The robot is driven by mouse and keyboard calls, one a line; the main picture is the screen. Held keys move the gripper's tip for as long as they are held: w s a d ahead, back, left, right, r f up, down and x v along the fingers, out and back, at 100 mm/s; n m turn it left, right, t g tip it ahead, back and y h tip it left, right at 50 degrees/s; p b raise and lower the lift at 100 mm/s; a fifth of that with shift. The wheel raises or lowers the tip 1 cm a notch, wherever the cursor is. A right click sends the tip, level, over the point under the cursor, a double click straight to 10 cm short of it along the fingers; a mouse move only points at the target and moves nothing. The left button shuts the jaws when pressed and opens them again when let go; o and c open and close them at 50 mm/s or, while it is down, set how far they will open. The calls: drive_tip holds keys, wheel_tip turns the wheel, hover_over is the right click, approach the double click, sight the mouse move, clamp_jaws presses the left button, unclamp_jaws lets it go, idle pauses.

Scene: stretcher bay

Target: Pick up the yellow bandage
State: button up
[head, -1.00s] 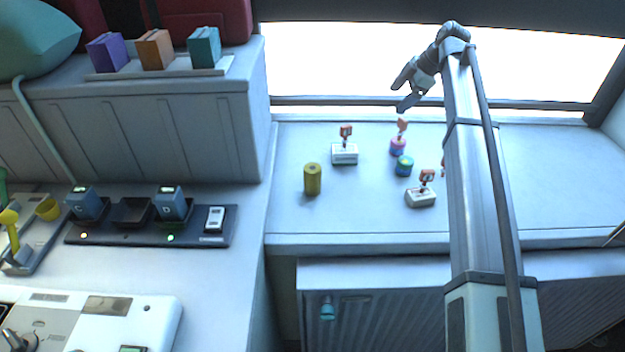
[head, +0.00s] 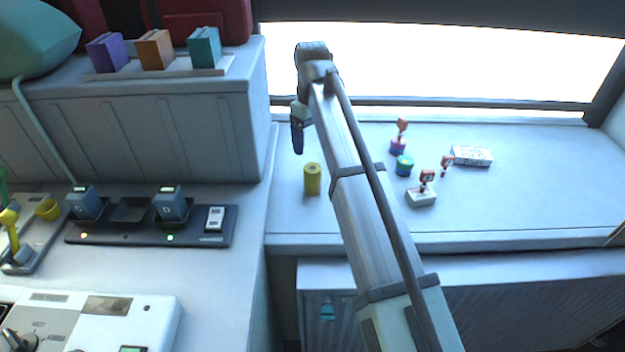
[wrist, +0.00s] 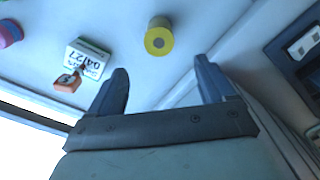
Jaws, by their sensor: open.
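The yellow bandage (head: 312,181) is a small upright roll on the pale counter, near its left end. In the wrist view the bandage (wrist: 159,38) shows its round yellow end with a dark centre, a little beyond the gap between the fingertips. My gripper (head: 297,147) is above the counter, behind and slightly left of the bandage. In the wrist view my gripper (wrist: 163,72) has its two dark fingers wide apart with nothing between them.
A white labelled box with an orange-red piece (wrist: 88,58) stands left of the bandage in the wrist view. A green-blue roll (head: 404,167), a pink-purple roll (head: 398,147), another white box (head: 421,198) and a flat white box (head: 471,156) lie to the right. A grey cabinet (head: 150,130) rises left.

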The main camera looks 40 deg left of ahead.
sight(310, 167)
drive_tip(key=shift+s+f, duration=0.2)
drive_tip(key=shift+f, duration=0.05)
wheel_tip(310, 167, down, 8)
drive_tip(key=shift+f, duration=0.1)
drive_tip(key=shift+w+d+f, duration=0.1)
drive_tip(key=shift+f, duration=1.2)
drive_tip(key=shift+w+d+f, duration=0.1)
drive_tip(key=shift+f, duration=1.2)
drive_tip(key=shift+c, duration=0.2)
drive_tip(key=c, duration=1.1)
